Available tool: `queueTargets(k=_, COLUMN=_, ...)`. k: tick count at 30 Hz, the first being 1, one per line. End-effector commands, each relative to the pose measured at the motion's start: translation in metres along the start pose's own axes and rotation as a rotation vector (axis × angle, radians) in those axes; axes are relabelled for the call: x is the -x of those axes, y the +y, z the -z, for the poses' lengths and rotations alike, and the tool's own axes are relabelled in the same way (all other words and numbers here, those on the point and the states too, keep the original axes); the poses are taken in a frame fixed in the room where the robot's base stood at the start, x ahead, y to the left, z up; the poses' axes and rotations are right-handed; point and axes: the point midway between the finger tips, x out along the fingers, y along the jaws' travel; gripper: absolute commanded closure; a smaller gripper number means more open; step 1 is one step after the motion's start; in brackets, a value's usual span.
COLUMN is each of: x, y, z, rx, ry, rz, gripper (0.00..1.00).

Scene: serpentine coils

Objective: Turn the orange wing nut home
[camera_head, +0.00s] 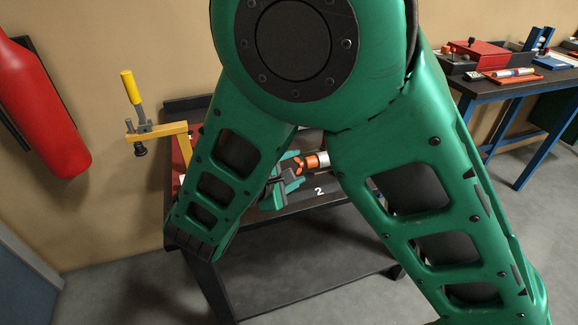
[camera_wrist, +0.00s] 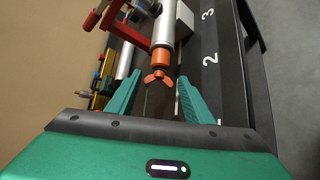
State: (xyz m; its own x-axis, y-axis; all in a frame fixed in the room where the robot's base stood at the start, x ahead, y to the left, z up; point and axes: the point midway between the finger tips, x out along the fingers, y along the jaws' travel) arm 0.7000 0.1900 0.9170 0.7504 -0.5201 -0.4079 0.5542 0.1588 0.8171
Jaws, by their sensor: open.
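The orange wing nut (camera_wrist: 158,79) sits at the near end of a silver cylinder (camera_wrist: 163,32) with an orange collar. My gripper (camera_wrist: 154,88) is open, with one green finger on each side of the wing nut and apart from it in the picture. In the head view the wing nut (camera_head: 299,166) shows small beside my gripper (camera_head: 290,180), partly behind my green arm. I cannot tell how far the wing nut is screwed on.
The dark bench (camera_head: 330,196) bears painted numbers. A red bracket (camera_wrist: 128,27) and other tools lie left of the cylinder in the wrist view. A yellow clamp (camera_head: 158,133) juts out at the left, near a red cylinder (camera_head: 42,110) on the wall. Another table (camera_head: 490,91) stands at right.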

Motion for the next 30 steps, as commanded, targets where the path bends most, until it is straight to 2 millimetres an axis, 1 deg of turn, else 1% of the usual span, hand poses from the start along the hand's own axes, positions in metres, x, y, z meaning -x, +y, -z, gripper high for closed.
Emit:
queueTargets(k=3, x=-0.0034, y=0.0001, z=0.0005, rx=0.0, ry=0.001, rz=-0.001, gripper=0.53)
queueTargets(k=10, x=-0.003, y=0.0002, z=0.001, rx=0.0, ry=0.002, rz=-0.002, gripper=0.53)
queueTargets(k=11, x=-0.0029, y=0.0002, z=0.001, rx=0.0, ry=0.002, rz=-0.002, gripper=0.58)
queueTargets(k=12, x=-0.0028, y=0.0002, z=0.0011, rx=0.0, ry=0.002, rz=-0.002, gripper=0.67)
queueTargets(k=14, x=-0.0027, y=0.0, z=0.0011, rx=0.001, ry=0.003, rz=-0.001, gripper=0.82)
queueTargets(k=15, x=-0.0027, y=-0.0002, z=0.0011, rx=0.001, ry=0.002, rz=-0.001, gripper=0.84)
queueTargets(k=22, x=-0.0028, y=-0.0028, z=0.0011, rx=-0.024, ry=-0.001, rz=-0.03, gripper=0.84)
queueTargets(k=30, x=-0.0033, y=-0.007, z=0.0017, rx=-0.148, ry=-0.002, rz=-0.154, gripper=0.84)
